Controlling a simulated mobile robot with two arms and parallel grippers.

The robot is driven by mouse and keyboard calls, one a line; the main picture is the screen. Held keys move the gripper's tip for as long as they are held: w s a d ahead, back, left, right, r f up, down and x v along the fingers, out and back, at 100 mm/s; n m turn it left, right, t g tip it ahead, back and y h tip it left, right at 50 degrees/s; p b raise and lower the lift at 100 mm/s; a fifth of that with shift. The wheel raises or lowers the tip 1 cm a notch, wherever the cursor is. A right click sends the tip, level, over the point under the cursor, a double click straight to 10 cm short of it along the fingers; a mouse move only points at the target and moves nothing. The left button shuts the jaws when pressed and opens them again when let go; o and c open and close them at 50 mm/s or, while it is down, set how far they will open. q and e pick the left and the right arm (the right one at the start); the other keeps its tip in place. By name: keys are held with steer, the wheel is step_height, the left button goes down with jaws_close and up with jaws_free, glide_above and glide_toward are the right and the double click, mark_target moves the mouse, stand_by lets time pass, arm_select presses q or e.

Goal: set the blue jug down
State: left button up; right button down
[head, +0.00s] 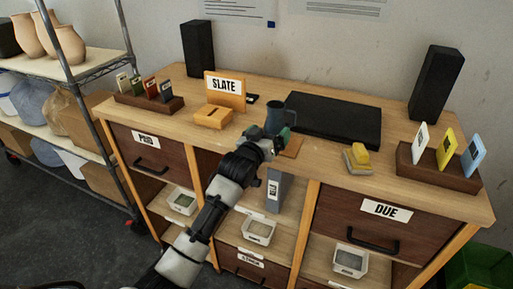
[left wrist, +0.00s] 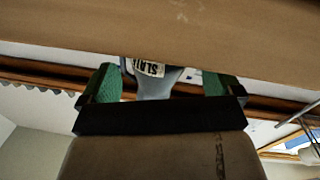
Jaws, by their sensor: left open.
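The blue jug (head: 274,112) shows in the head view near the middle of the desk, just behind my left gripper (head: 279,145). Its lower part is hidden by the gripper, so I cannot tell exactly what its base rests on. An orange-brown square mat (head: 293,147) lies at the gripper's right side. In the left wrist view, my left gripper (left wrist: 162,88) has its green pads apart. A grey-blue piece, apparently the jug (left wrist: 155,88), shows between them, with gaps at the sides. My right gripper is not in view.
A wooden SLATE sign (head: 225,88) and a small wooden block (head: 213,117) stand left of the jug. A black slab (head: 335,119) lies behind and right. A yellow-topped block (head: 357,155), a card rack (head: 437,172) and a black speaker (head: 430,85) stand farther right.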

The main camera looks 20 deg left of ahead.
arm_select(q)
steer(key=s+a, duration=0.1)
steer(key=s, duration=0.9)
steer(key=s+f+g, duration=0.3)
steer(key=f, duration=1)
steer(key=s+a+f+m+g+y, duration=0.1)
steer(key=s+f+g, duration=0.15)
steer(key=f, duration=0.95)
steer(key=s+f+g, duration=0.2)
steer(key=s+f, duration=0.1)
steer(key=f, duration=1)
steer(key=s+f+m+g, duration=0.1)
steer(key=s+f+g, duration=0.4)
steer(key=s+f, duration=1.25)
steer(key=s+f+g, duration=0.2)
steer(key=s+f, duration=0.1)
steer(key=s, duration=0.8)
steer(key=s+a+f+m+g+y, duration=0.1)
steer(key=s+f+g, duration=0.1)
steer(key=s, duration=1)
steer(key=shift+a+f+b, duration=0.15)
steer(key=shift+f+b, duration=0.25)
steer(key=shift+b, duration=0.05)
